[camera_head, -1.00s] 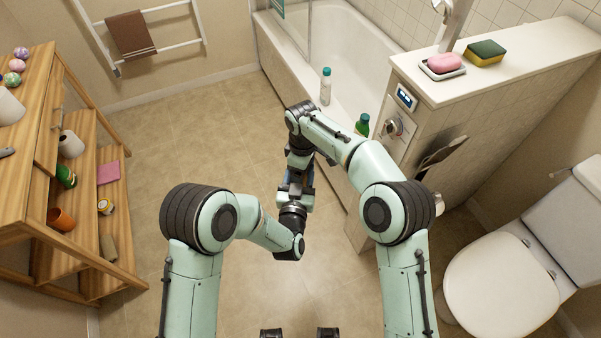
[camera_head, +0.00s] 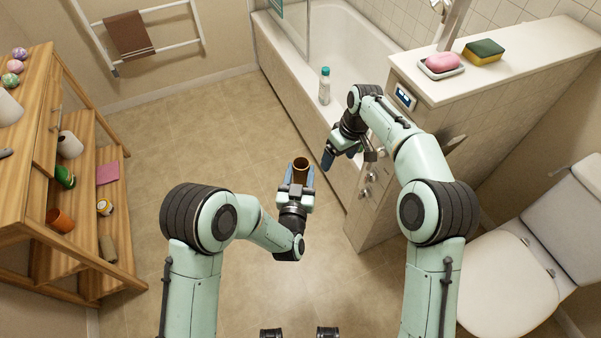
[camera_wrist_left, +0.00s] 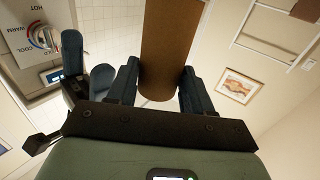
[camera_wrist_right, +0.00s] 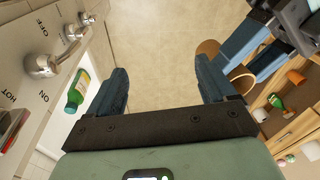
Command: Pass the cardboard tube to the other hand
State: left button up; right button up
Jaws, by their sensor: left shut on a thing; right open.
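The brown cardboard tube (camera_head: 300,164) stands about upright in my left gripper (camera_head: 300,182), low over the floor in the middle of the head view. The left gripper is shut on it, with a finger on each side in the left wrist view, where the tube (camera_wrist_left: 170,45) points away from the wrist. My right gripper (camera_head: 342,154) is open and empty, to the right of the tube and apart from it, by the bath's side. In the right wrist view the tube (camera_wrist_right: 208,48) is partly hidden behind the left gripper's fingers.
The bath (camera_head: 285,60) and a tiled half wall (camera_head: 400,185) with taps stand close to my right arm. A clear bottle with a teal cap (camera_head: 324,88) is on the bath edge. A green bottle (camera_wrist_right: 78,92) shows in the right wrist view. Wooden shelves (camera_head: 85,180) stand at left; the floor between is clear.

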jog(key=s+f+m, duration=0.1)
jog(key=s+f, duration=0.3)
jog(key=f, duration=0.5)
jog(key=s+d+f+m+g+y, duration=0.1)
jog(key=s+f+m, duration=0.1)
jog(key=s+f, duration=0.45)
jog(key=s+f+m, duration=0.1)
jog(key=s+f, duration=0.2)
jog(key=f, duration=0.7)
jog(key=s+f+m, duration=0.3)
jog(key=s, duration=0.9)
jog(key=s+f+m, duration=0.3)
jog(key=s, duration=0.9)
jog(key=shift+s+a+f+m+y, duration=0.25)
jog(key=shift+a+f+m+y, duration=0.05)
jog(key=shift+f+y, duration=0.1)
